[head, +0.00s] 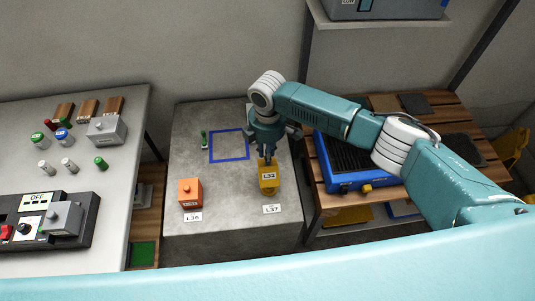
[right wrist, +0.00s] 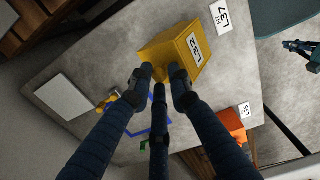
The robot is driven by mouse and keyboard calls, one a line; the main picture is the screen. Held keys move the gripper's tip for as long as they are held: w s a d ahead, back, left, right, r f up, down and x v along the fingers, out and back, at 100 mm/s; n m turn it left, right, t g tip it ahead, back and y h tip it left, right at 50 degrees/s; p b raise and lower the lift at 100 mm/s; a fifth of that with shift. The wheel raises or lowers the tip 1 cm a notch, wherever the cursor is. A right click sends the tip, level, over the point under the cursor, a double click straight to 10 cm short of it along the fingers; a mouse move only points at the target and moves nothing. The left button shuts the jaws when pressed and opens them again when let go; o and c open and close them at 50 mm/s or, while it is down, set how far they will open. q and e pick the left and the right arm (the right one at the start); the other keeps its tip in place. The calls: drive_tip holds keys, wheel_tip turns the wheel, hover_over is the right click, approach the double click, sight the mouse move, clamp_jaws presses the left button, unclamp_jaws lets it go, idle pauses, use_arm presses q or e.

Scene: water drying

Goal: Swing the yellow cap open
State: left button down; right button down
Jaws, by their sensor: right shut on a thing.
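The yellow cap (head: 268,184) is a box-like piece with a label reading L32, on the grey table behind the L37 label. It also shows in the right wrist view (right wrist: 160,48). My right gripper (head: 268,158) reaches down onto its back edge from above. In the right wrist view its fingers (right wrist: 163,78) are shut on the near edge of the yellow cap. The cap looks closed; its hinge and whatever is under it are hidden. My left gripper is in neither view.
An orange box (head: 190,193) stands to the left on the same grey table (head: 235,222). A blue square outline (head: 229,159) and a small green item (head: 204,139) lie behind it. A blue tray-like device (head: 345,183) is on the wooden table at right.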

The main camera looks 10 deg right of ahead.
drive_tip(key=shift+s+d+f, duration=0.1)
drive_tip(key=shift+d+f, duration=0.35)
drive_tip(key=shift+f, duration=0.3)
drive_tip(key=c, duration=1.7)
unclamp_jaws()
drive_tip(key=shift+o, duration=0.2)
drive_tip(key=shift+f, duration=0.1)
wheel_tip(320, 180, up, 13)
drive_tip(key=shift+a, duration=0.4)
